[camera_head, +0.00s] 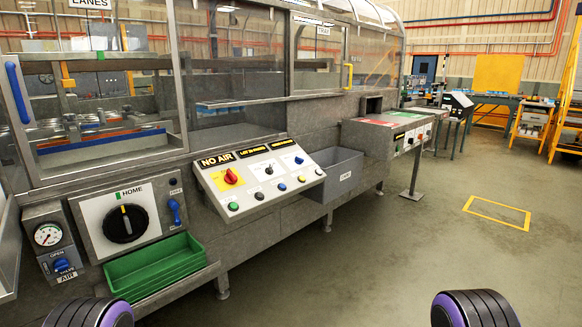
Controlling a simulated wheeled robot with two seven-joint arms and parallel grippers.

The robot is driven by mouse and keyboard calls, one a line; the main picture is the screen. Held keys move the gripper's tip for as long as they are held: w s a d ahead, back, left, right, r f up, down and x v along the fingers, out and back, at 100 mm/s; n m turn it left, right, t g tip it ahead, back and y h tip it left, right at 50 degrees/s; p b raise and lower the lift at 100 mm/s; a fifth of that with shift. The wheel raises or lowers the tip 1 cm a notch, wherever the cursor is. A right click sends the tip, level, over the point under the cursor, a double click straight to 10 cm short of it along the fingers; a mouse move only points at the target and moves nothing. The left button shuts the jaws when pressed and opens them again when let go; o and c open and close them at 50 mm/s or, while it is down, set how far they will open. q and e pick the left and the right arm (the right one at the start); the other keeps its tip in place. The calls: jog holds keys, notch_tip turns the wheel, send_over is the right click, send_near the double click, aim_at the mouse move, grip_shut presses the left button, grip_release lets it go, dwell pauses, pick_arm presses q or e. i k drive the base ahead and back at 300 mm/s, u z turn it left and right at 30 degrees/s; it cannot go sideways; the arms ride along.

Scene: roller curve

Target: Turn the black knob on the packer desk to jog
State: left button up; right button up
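A sloped control desk (245,190) stands in the middle of the camera_head view, below the machine's windows. It carries a small black knob (268,170) on a white plate; its pointer direction and lettering are too small to read. A red knob (231,176) on a yellow plate is to its left, and a blue knob (298,159) is to its right. Several coloured push buttons line the desk's front edge. No label that I can read names this desk as the packer desk. Only purple and black rounded parts of my arms show at the bottom edge; no gripper fingers are visible.
A large black rotary knob (126,223) under a HOME label, a gauge (47,234) and a green tray (155,268) are at left. A grey bin (334,176) hangs right of the desk. A second desk (392,127) stands farther back. Floor at right is clear.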

aim_at(270, 169)
jog(key=z, duration=0.85)
jog(key=i, duration=1.6)
jog(key=u, duration=0.25)
